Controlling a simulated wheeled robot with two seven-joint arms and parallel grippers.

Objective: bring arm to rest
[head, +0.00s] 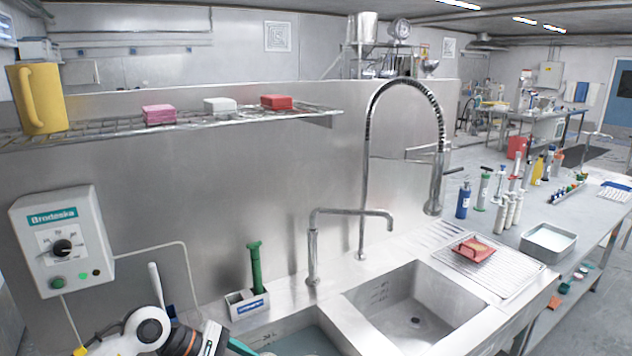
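My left arm comes in at the bottom left, a white rounded link with a dark, orange-ringed joint. The end of my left gripper (211,340) is at the bottom edge, beside the left sink basin (300,338). Its fingertips do not show clearly, so I cannot tell whether it is open or shut. A teal handle-like piece (240,347) lies right by it; I cannot tell whether the two touch. My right arm and gripper are not in view.
A grey control box (62,240) hangs at left. A white caddy (247,304) with a green-handled brush (256,268) stands behind the basin. A tall spring faucet (366,150) and a lower tap (314,245) rise above the sinks. A wire shelf (200,123) runs above.

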